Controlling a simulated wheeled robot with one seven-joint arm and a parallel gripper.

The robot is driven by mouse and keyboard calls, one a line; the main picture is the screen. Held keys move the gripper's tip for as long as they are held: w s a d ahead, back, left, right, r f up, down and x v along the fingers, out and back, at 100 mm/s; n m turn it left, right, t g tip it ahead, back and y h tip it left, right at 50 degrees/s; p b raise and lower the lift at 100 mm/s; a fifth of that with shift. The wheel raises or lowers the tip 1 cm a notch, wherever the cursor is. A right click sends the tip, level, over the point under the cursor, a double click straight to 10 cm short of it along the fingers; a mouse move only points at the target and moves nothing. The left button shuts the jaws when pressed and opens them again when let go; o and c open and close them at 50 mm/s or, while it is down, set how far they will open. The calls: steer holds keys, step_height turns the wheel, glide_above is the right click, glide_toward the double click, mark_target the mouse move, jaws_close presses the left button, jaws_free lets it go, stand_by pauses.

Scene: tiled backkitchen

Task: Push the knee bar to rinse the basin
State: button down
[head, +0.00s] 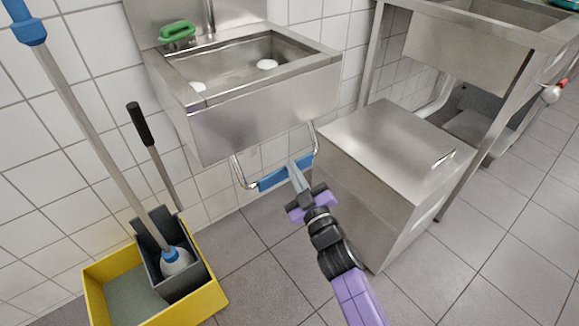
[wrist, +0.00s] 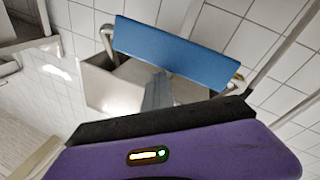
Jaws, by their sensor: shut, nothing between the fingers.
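The steel basin (head: 262,112) is fixed to the tiled wall, with white objects inside it. The knee bar (head: 270,182) hangs below its front on bent metal rods and has a blue pad. My gripper (head: 292,165) is shut and empty, with its fingertips at the middle of the blue pad in the head view. In the wrist view the blue knee bar (wrist: 172,52) spans the upper middle, and the gripper fingers (wrist: 158,85) overlap its lower edge. I cannot tell whether the fingers touch the pad.
A yellow bin (head: 212,306) with a grey bucket and long-handled tools stands at lower left. A green brush (head: 177,31) lies on the basin rim.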

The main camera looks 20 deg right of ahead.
steer(key=shift+w+a+f+b, duration=0.2)
steer(key=shift+w+f+b, duration=0.4)
steer(key=shift+w+b, duration=0.1)
stand_by(0.9)
steer(key=shift+s+r, duration=0.1)
steer(key=shift+s, duration=0.05)
stand_by(0.4)
steer(key=shift+s+d+r+p, duration=0.3)
steer(key=shift+s+r+p, duration=0.25)
steer(key=shift+s+p, duration=0.4)
steer(key=shift+s+d+r+p, duration=0.25)
steer(key=shift+s+r+p, duration=0.3)
steer(key=shift+p, duration=0.65)
steer(key=shift+s, duration=0.1)
steer(key=s+r+p, duration=0.1)
steer(key=s+p, duration=0.1)
steer(key=s+d+r+p, duration=0.1)
steer(key=p, duration=0.2)
steer(key=shift+s+d+r, duration=0.1)
steer(key=shift+s+r, duration=0.3)
